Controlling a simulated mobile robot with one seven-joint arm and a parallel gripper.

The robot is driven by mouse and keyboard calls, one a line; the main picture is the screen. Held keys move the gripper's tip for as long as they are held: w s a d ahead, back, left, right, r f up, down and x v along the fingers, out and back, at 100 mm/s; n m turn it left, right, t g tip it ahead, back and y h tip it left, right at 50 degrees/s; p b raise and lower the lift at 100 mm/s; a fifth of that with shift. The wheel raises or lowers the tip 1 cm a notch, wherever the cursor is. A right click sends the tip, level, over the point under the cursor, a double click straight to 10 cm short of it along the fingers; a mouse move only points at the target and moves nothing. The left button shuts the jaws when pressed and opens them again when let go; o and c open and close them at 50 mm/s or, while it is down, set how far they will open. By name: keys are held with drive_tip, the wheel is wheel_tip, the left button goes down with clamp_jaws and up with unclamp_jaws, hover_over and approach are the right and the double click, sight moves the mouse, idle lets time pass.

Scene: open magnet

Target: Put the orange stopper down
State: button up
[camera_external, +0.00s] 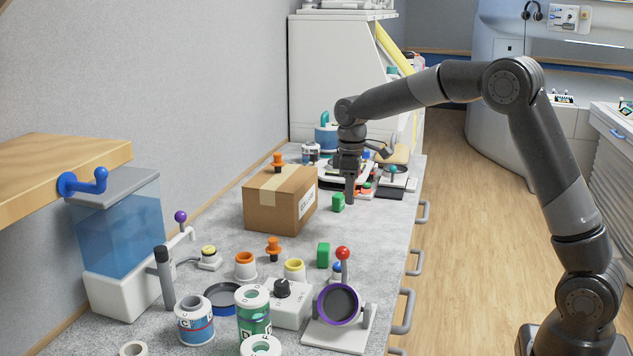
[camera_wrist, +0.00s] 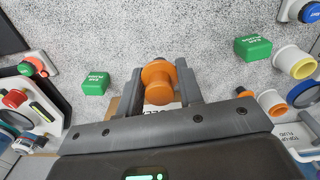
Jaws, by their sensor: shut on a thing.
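My gripper (camera_wrist: 160,82) is shut on an orange stopper (camera_wrist: 158,78), whose round orange head shows between the two fingers in the wrist view. In the external view my gripper (camera_external: 350,190) points down just right of the cardboard box (camera_external: 266,212), close to the far green block (camera_external: 338,202). The held stopper cannot be made out there, hidden by the fingers. Two other orange stoppers show in the external view: one on top of the box (camera_external: 278,160), one standing on the counter (camera_external: 273,246) in front of it.
A near green block (camera_external: 323,255), an orange-rimmed cup (camera_external: 245,265) and a yellow-rimmed cup (camera_external: 294,270) stand nearer. A red-knobbed stand (camera_external: 343,254) is beside them.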

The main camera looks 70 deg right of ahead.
drive_tip(key=shift+m, duration=0.7)
drive_tip(key=w+a+f, duration=0.2)
drive_tip(key=w+a, duration=0.2)
drive_tip(key=a, duration=0.5)
drive_tip(key=w+a+f, duration=0.2)
drive_tip(key=w+a, duration=0.2)
drive_tip(key=a, duration=0.5)
drive_tip(key=w+a+f, duration=0.1)
drive_tip(key=w+a, duration=0.3)
drive_tip(key=a, duration=0.5)
drive_tip(key=shift+w+a+f, duration=0.15)
drive_tip(key=shift+w+f, duration=0.05)
drive_tip(key=shift+f, duration=0.2)
drive_tip(key=s+d+r+n, duration=0.4)
drive_tip(key=s+d+r, duration=0.35)
drive_tip(key=d, duration=0.35)
drive_tip(key=w+a+f, duration=0.2)
drive_tip(key=a, duration=0.1)
drive_tip(key=w+a+f, duration=0.2)
drive_tip(key=a, duration=0.1)
drive_tip(key=w+a+f, duration=0.2)
drive_tip(key=a, duration=0.1)
drive_tip(key=shift+w+a+f, duration=0.15)
drive_tip(key=shift+w+f, duration=0.15)
drive_tip(key=shift+f, duration=2)
drive_tip(key=shift+f, duration=0.2)
drive_tip(key=o, duration=0.9)
drive_tip(key=shift+o, duration=0.2)
